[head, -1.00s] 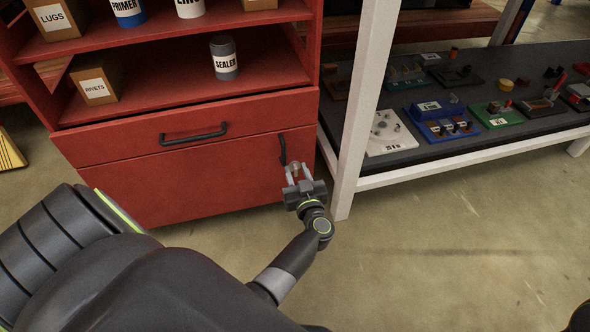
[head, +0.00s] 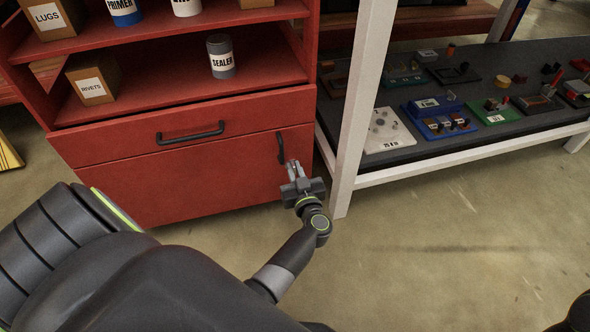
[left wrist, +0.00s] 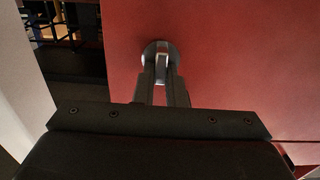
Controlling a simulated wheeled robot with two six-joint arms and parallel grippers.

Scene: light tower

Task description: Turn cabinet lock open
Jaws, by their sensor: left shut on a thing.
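The red cabinet (head: 215,180) has a lower door with a vertical black handle (head: 280,147) near its right edge. The lock (left wrist: 158,47), a round metal disc with a raised key-like tab, shows on the red door in the left wrist view. My left gripper (head: 293,168) is at the door's right side, just below the handle. In the left wrist view its two fingers (left wrist: 161,72) are shut on the lock's tab. In the head view the gripper hides the lock.
A horizontal drawer handle (head: 190,133) is above the door. Open shelves hold a sealer can (head: 221,58) and a rivets box (head: 93,80). A white rack post (head: 352,120) stands close right of the gripper, beside a dark shelf of small parts.

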